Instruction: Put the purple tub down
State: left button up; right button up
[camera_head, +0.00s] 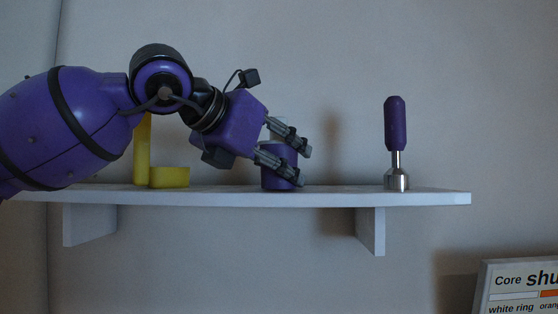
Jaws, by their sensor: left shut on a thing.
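The purple tub (276,175) is a small round tub at the middle of the white shelf (340,198), upright. Its base is at the level of the shelf top; I cannot tell whether it touches or hovers just above. My left gripper (299,165) comes in from the left and is shut on the tub, with its fingers slanting down across it. A pale part shows just above the tub, behind the fingers. My right gripper is not in view.
A yellow upright piece (142,150) and a low yellow block (169,177) stand on the shelf's left part, partly behind my arm. A purple-handled metal tool (396,140) stands upright at right. Shelf is clear between tub and tool. A printed sign (518,287) is lower right.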

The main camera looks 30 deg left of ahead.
pick_arm(q)
jog(key=shift+f, duration=0.1)
jog(key=o, duration=1.3)
jog(key=shift+f, duration=0.1)
jog(key=shift+o, duration=0.4)
jog(key=shift+r, duration=0.25)
jog(key=v, duration=1.2)
